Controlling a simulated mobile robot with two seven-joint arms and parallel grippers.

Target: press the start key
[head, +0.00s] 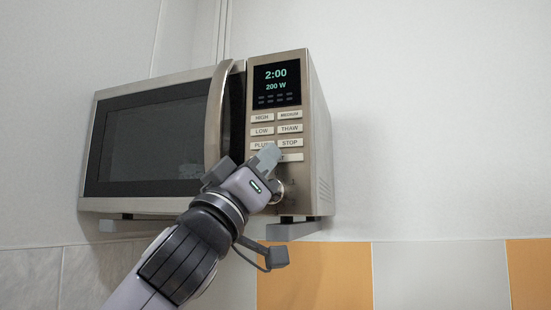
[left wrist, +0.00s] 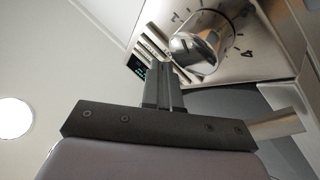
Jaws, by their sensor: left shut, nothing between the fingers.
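The start key (head: 293,157) is the wide key in the bottom row of the microwave's panel. My left gripper hides most of it, leaving only the last letters of its label showing. My left gripper (head: 267,156) is shut and empty, its fingertips in front of the left part of this key. In the left wrist view the closed fingers (left wrist: 163,85) point at the panel beside the round knob (left wrist: 200,48). I cannot tell whether the tips touch the key. The display (head: 276,82) reads 2:00 and 200 W. My right gripper is not in view.
The stop key (head: 290,142) and the partly covered plus key (head: 259,146) lie just above. The microwave door (head: 150,140) with its curved handle (head: 217,112) is left of the panel. Wall and orange tiles (head: 315,275) lie behind and below; the right side is free.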

